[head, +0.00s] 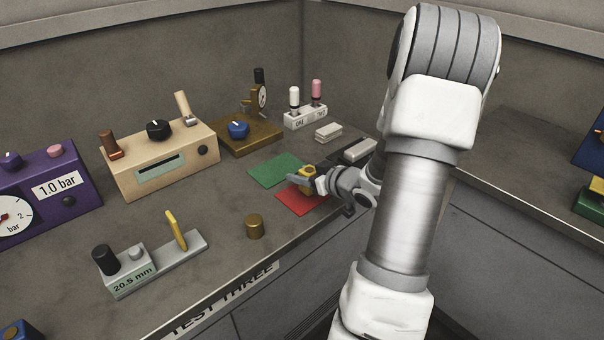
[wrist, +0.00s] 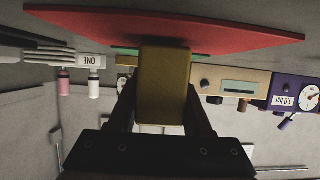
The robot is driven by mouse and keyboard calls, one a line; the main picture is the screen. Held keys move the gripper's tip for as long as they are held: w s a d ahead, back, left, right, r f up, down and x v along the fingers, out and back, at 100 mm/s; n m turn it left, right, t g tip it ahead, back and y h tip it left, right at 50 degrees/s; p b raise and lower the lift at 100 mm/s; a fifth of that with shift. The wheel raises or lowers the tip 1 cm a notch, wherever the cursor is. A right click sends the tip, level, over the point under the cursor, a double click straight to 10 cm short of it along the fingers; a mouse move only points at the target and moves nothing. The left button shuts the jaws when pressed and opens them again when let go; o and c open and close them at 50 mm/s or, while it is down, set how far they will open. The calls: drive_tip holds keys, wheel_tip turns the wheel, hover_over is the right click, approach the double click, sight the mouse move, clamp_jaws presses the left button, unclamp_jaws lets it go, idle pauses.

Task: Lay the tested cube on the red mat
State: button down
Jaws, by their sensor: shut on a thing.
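My gripper (head: 303,181) is shut on a gold-yellow cube (head: 308,171). In the wrist view the cube (wrist: 163,85) sits between the two dark fingers, and that view is upside down. In the head view the cube shows over the back edge of the red mat (head: 293,205), near the green mat. The red mat fills the top of the wrist view (wrist: 165,27), close to the cube. I cannot tell whether the cube touches it. My gripper hides part of the mat's right side.
A green mat (head: 276,170) lies just behind the red one. A brass cylinder (head: 254,226) stands to the front left. White blocks (head: 328,131), a two-post stand (head: 305,117) and a brown-based gauge device (head: 248,136) are behind. Counter is bare between the cylinder and the beige box (head: 160,160).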

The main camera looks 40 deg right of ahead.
drive_tip(key=shift+f, duration=0.3)
drive_tip(key=shift+c, duration=1.3)
unclamp_jaws()
drive_tip(key=p+v, duration=0.3)
drive_tip(key=v, duration=1.4)
drive_tip(key=shift+s+p, duration=0.25)
drive_tip(key=shift+p, duration=0.15)
